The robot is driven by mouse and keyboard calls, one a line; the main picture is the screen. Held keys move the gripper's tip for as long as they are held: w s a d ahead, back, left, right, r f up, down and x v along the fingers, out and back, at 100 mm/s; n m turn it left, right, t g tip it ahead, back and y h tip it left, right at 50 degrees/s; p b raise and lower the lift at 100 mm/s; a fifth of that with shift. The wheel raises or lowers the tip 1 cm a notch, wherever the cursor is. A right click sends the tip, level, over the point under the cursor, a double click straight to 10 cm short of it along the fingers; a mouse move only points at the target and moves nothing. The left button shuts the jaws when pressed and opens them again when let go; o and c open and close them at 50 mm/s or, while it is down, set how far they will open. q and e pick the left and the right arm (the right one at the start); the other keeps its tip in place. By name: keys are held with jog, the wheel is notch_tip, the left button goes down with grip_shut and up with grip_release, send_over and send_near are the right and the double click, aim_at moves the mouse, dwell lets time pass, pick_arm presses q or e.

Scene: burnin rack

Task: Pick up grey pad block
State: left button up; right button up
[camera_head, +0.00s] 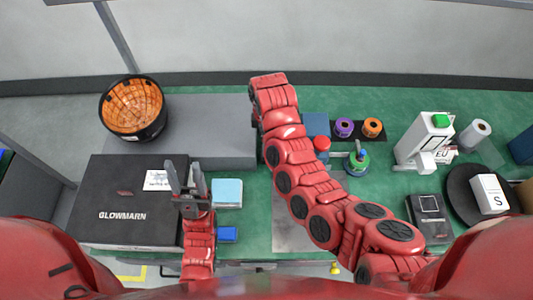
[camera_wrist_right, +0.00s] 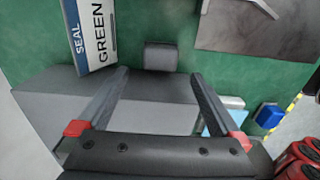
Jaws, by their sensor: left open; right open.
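A small grey pad block (camera_wrist_right: 161,57) with rounded edges sits on the green surface in the right wrist view, beyond the edge of a large grey slab (camera_wrist_right: 150,118). My right gripper (camera_wrist_right: 160,76) is open and empty, its two fingers spread with the block showing ahead between the tips. No contact with the block shows. In the head view I cannot make out the block, and the right arm covers part of the table. My left gripper (camera_head: 187,180) is open and empty, above the right edge of the black GLOWMARN case (camera_head: 110,225).
A SEAL GREEN sign (camera_wrist_right: 90,35) lies beside the block. In the head view, an orange-lined round basket (camera_head: 133,108) stands at the back left. A light blue pad (camera_head: 227,192) and a blue block (camera_head: 227,234) sit near the left gripper. Spools and a white dispenser (camera_head: 425,140) stand right.

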notch_tip(320, 180, down, 2)
jog(key=shift+f+p, duration=0.1)
jog(key=shift+p, duration=0.25)
jog(key=shift+f+p, duration=0.35)
jog(key=shift+p, duration=0.05)
notch_tip(320, 180, down, 3)
jog(key=shift+f+p, duration=0.1)
jog(key=shift+p, duration=0.45)
jog(key=shift+a+f, duration=0.1)
jog(key=shift+f, duration=0.55)
jog(key=shift+c, duration=0.3)
jog(key=c, duration=1.2)
jog(key=shift+r, duration=0.1)
jog(key=shift+c, duration=0.2)
